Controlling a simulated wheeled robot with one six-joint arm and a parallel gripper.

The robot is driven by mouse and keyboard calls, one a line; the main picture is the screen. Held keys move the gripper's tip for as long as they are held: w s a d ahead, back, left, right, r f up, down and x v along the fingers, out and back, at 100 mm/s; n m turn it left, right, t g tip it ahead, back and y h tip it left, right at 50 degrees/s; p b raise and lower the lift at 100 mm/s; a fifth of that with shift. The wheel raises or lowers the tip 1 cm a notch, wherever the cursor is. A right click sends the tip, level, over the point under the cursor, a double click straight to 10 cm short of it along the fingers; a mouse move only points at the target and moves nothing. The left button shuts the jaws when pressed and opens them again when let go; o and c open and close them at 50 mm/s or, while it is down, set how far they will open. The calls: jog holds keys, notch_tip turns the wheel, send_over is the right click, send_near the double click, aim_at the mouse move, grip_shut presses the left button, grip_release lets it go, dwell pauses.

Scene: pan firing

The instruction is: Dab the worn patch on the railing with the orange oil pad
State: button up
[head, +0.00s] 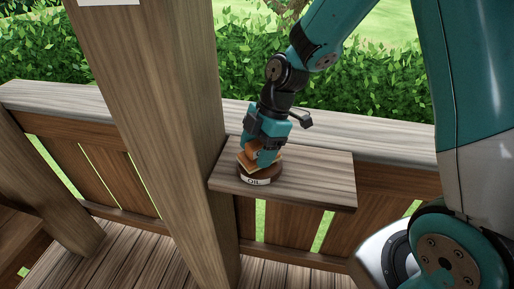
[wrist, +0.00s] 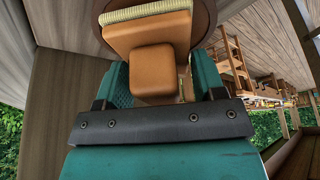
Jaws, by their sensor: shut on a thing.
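The orange oil pad (head: 247,156) is held between the teal fingers of my gripper (head: 264,154). In the wrist view, its square orange handle (wrist: 155,70) sits between both fingers, and a cream pad edge (wrist: 150,10) shows beyond it. The pad is at the top of a round brown dish (head: 255,181) labelled OIL, on a small wooden shelf (head: 310,185). I cannot tell whether the pad touches the dish's contents. The railing (head: 370,130) runs behind the shelf and on to the left (head: 50,97). I cannot make out a distinct worn patch on it.
A thick wooden post (head: 150,110) stands just left of the shelf and splits the railing view. A slanted brace (head: 45,190) is at the far left. A green hedge (head: 235,55) grows behind. The shelf's right half is clear.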

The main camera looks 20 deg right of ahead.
aim_at(250, 146)
jog(key=shift+f+b, duration=0.55)
dwell(1.4)
jog(key=shift+r+p, duration=2.6)
jog(key=shift+r, duration=1)
